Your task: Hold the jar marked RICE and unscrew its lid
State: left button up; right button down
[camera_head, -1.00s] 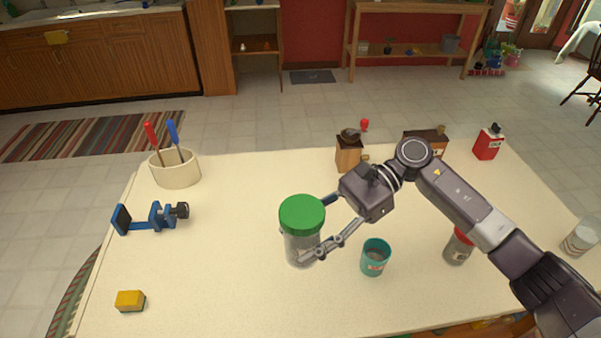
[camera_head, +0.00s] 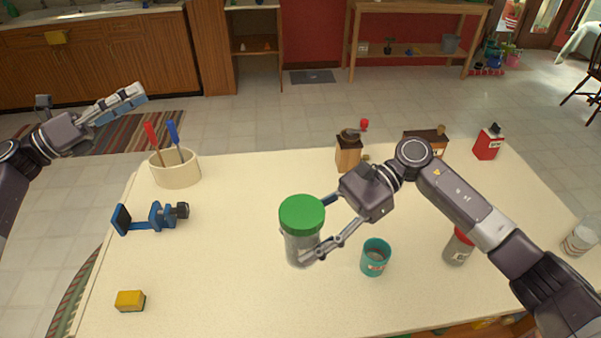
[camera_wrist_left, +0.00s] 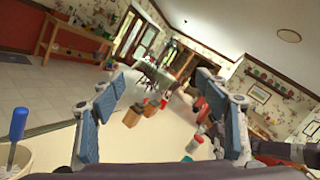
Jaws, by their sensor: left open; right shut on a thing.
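A clear jar (camera_head: 300,248) with a green screw lid (camera_head: 302,213) stands upright near the middle of the table. No writing on it is readable from here, so I cannot tell its marking. My right gripper (camera_head: 312,240) is shut on the jar's body below the lid; its far finger is partly hidden behind the jar. My left gripper (camera_head: 122,104) is raised at the far left, beyond the table's left edge and well apart from the jar. In the left wrist view its two fingers (camera_wrist_left: 160,98) are spread with nothing between them.
A teal cup (camera_head: 376,258) stands just right of the jar, and a red-lidded jar (camera_head: 458,247) further right. A wooden grinder (camera_head: 348,155) is behind. A crock (camera_head: 175,170) with tools, a blue clamp (camera_head: 155,217) and a yellow sponge (camera_head: 130,301) are at left. Table between is clear.

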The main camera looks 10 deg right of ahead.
pick_arm(q)
jog(key=s+d+r+m+g, duration=0.25)
jog(key=d+m+g, duration=0.2)
jog(key=d, duration=0.35)
jog(key=s+d+r+m+g, duration=0.2)
jog(key=s+d+m+g, duration=0.15)
jog(key=d+m, duration=0.4)
jog(key=m+g+y, duration=0.5)
jog(key=m+y, duration=0.8)
jog(key=m, duration=0.6)
send_over(300, 210)
jog(key=w+d, duration=0.1)
jog(key=d, duration=0.2)
jog(key=f, duration=0.4)
jog(key=shift+w+a, duration=0.1)
jog(key=shift+a, duration=0.15)
jog(key=m+y, duration=0.1)
jog(key=s+a+f+m+t+y, duration=0.1)
jog(key=m, duration=0.1)
jog(key=shift+t+y, duration=0.3)
jog(key=shift+y, duration=0.1)
jog(key=shift+a+f+m+t+y, duration=0.25)
jog(key=shift+a+m+t+y, duration=0.15)
jog(key=shift+a+m+y, duration=0.25)
jog(key=shift+f, duration=0.2)
notch_tip(300, 210, down, 8)
jog(key=shift+r, duration=0.25)
jog(key=shift+c, duration=0.3)
